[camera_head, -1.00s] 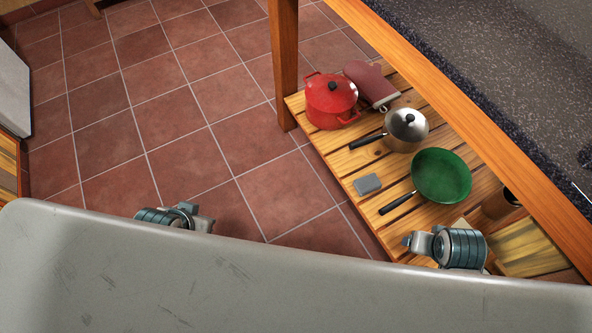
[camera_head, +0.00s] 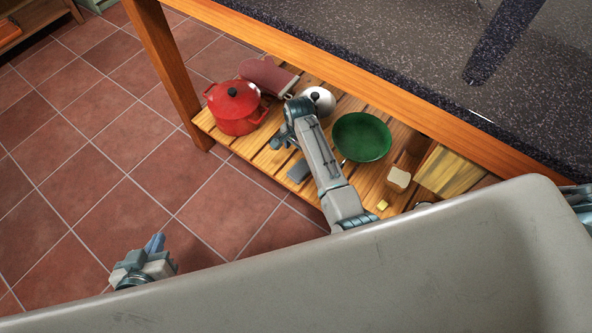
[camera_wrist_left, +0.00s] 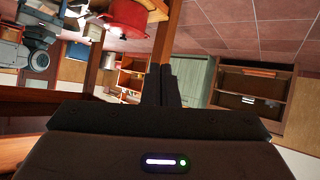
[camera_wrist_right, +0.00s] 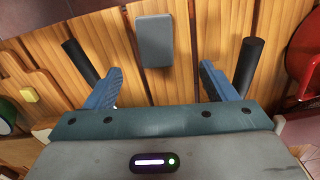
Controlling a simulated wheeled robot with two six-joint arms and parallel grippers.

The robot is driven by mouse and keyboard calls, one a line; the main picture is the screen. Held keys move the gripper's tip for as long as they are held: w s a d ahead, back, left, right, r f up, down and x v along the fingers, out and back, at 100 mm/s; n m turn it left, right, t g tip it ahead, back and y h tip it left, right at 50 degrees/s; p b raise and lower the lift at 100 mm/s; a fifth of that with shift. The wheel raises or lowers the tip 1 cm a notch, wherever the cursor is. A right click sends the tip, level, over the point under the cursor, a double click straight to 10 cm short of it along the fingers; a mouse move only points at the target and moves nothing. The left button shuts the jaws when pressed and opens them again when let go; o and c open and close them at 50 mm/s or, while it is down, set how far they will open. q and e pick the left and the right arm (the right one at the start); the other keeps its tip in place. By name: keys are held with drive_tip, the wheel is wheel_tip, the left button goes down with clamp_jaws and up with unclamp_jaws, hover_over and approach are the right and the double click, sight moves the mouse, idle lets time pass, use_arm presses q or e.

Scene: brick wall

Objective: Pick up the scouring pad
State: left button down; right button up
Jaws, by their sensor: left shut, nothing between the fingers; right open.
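The scouring pad, a grey rectangular block (camera_head: 298,171), lies on the slatted wooden shelf (camera_head: 225,135) under the counter. In the right wrist view the pad (camera_wrist_right: 155,41) lies ahead of my right gripper (camera_wrist_right: 161,72), roughly in line with the gap between its blue fingers. That gripper is open and empty, and the pad is beyond the fingertips. In the head view my right arm reaches over the shelf, with the right gripper (camera_head: 277,144) just above and left of the pad. My left gripper (camera_head: 157,243) is shut and empty over the floor; its dark fingers (camera_wrist_left: 162,85) are together.
A red pot (camera_head: 235,108), a mitt (camera_head: 266,76), a steel saucepan (camera_head: 322,100) and a green pan (camera_head: 362,137) stand on the shelf. Dark handles (camera_wrist_right: 248,65) flank the pad. The counter edge (camera_head: 300,60) overhangs behind, and a table leg (camera_head: 165,75) stands left.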

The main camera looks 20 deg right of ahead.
drive_tip(key=b, duration=0.2)
hover_over(300, 169)
drive_tip(key=f, duration=0.5)
drive_tip(key=shift+w+a+f, duration=0.15)
drive_tip(key=shift+w+a, duration=0.05)
drive_tip(key=shift+w, duration=0.15)
drive_tip(key=shift+s+f, duration=0.1)
drive_tip(key=shift+f, duration=0.35)
drive_tip(key=f, duration=0.1)
drive_tip(key=f+b, duration=0.1)
drive_tip(key=f, duration=0.2)
drive_tip(key=shift+s+d+f+b, duration=0.15)
drive_tip(key=shift+s+d+b, duration=0.1)
drive_tip(key=shift+d+b, duration=0.1)
drive_tip(key=shift+a+f, duration=0.1)
drive_tip(key=shift+f, duration=0.05)
use_arm(q)
drive_tip(key=w+a+r+t, duration=0.1)
drive_tip(key=w+r+t, duration=0.2)
drive_tip(key=r+t, duration=0.3)
drive_tip(key=w+r+m+t, duration=0.1)
drive_tip(key=w+r+t, duration=0.2)
drive_tip(key=r+t, duration=0.4)
wheel_tip(300, 169, up, 7)
drive_tip(key=shift+w+a+f, duration=0.1)
drive_tip(key=shift+w+a, duration=0.1)
drive_tip(key=shift+a, duration=0.15)
use_arm(e)
drive_tip(key=c, duration=1.1)
drive_tip(key=shift+o, duration=0.2)
